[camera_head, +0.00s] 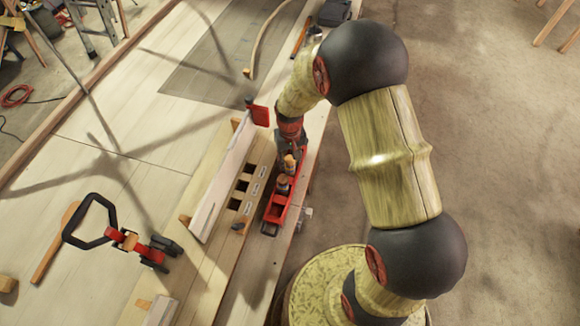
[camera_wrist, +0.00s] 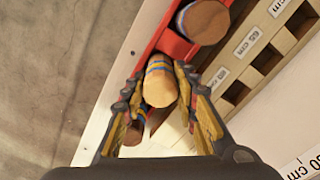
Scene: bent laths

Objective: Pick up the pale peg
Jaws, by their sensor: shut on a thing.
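The pale peg (camera_wrist: 159,88), with blue and yellow bands near one end, is between the two fingers of my gripper (camera_wrist: 162,105) in the wrist view. The fingers are closed on its sides. A browner peg (camera_wrist: 205,20) stands in the red tray (camera_wrist: 172,42) just beyond it. Another brown end (camera_wrist: 132,136) shows below, partly hidden by the left finger. In the head view my gripper (camera_head: 290,150) is over the far part of the red tray (camera_head: 272,212). Whether the pale peg is clear of the tray cannot be told.
A wooden board with dark square holes (camera_head: 242,185) and centimetre labels lies left of the tray. A long pale lath (camera_head: 222,180) stands beside it. A black-handled red clamp (camera_head: 120,238) lies on the bench at left. The bench's right edge is close to the tray.

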